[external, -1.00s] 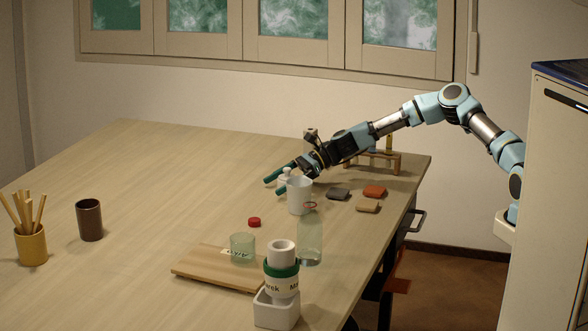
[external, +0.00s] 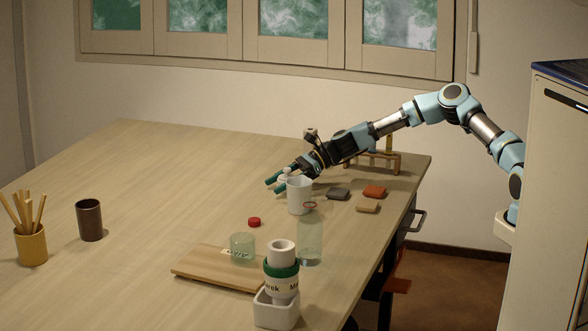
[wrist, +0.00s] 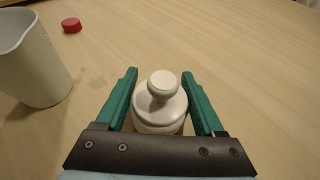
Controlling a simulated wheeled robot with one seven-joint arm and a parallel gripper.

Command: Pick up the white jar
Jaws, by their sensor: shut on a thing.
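The white jar (wrist: 160,107) with a round knob on its lid stands between the two green fingers of my gripper (wrist: 161,92) in the wrist view. The fingers are shut on its sides. In the external view my gripper (external: 276,184) is low over the table, and the jar (external: 284,177) shows only in part behind the white pitcher. The jar looks upright. I cannot tell from these views whether its base touches the table.
The white pitcher (external: 299,196) stands close beside the jar; it also shows in the wrist view (wrist: 32,65). A red cap (external: 254,222), a clear bottle (external: 310,238) and a wooden board (external: 215,269) are nearer the camera. Flat tiles (external: 374,191) lie right.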

